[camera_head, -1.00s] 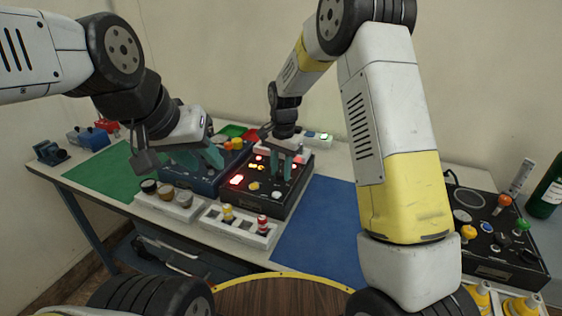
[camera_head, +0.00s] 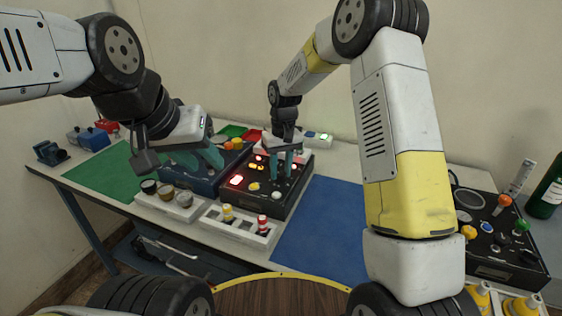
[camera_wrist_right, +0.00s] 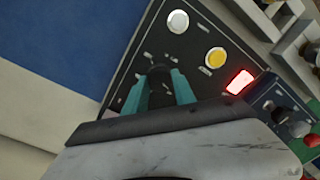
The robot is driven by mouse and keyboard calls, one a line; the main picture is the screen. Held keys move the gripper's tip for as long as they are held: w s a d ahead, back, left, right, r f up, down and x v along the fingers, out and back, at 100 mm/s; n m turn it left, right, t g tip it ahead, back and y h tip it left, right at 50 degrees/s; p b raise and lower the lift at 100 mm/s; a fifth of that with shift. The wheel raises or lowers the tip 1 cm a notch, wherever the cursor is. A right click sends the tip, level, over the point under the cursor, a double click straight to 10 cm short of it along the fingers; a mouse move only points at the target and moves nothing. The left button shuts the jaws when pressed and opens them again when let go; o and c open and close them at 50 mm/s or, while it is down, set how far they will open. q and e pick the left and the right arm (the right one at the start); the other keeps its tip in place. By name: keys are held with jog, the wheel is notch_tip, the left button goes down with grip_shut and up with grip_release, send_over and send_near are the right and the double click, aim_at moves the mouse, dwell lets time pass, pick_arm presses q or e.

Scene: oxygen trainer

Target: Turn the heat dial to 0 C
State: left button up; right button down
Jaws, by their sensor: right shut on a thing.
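The black control box (camera_head: 262,205) with glowing red lights sits mid-table in the head view. My right gripper (camera_head: 281,168) points down over its right rear part. In the right wrist view, the teal fingers of my right gripper (camera_wrist_right: 160,88) are closed around a dark round knob (camera_wrist_right: 159,75), which looks like the heat dial. Its markings are too small to read and partly hidden by the fingers. My left gripper (camera_head: 205,160) hangs over the blue box (camera_head: 205,178) to the left, its teal fingers apart and seemingly empty.
The right wrist view shows a white button (camera_wrist_right: 178,21), a yellow button (camera_wrist_right: 215,57) and a lit red button (camera_wrist_right: 239,81) near my fingers. White racks (camera_head: 212,219) stand in front. A blue mat (camera_head: 322,222) lies clear to the right. Another black panel (camera_head: 497,262) is far right.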

aim_at(281, 172)
jog(key=n, duration=0.4)
jog(key=shift+w, duration=0.1)
jog(key=shift+n, duration=2.2)
jog(key=c, duration=1)
grip_release()
jog(key=shift+c, duration=0.2)
jog(key=shift+r, duration=0.1)
notch_tip(281, 172, up, 8)
jog(key=shift+w+f, duration=0.15)
jog(key=shift+f, duration=0.1)
jog(key=shift+r, duration=0.1)
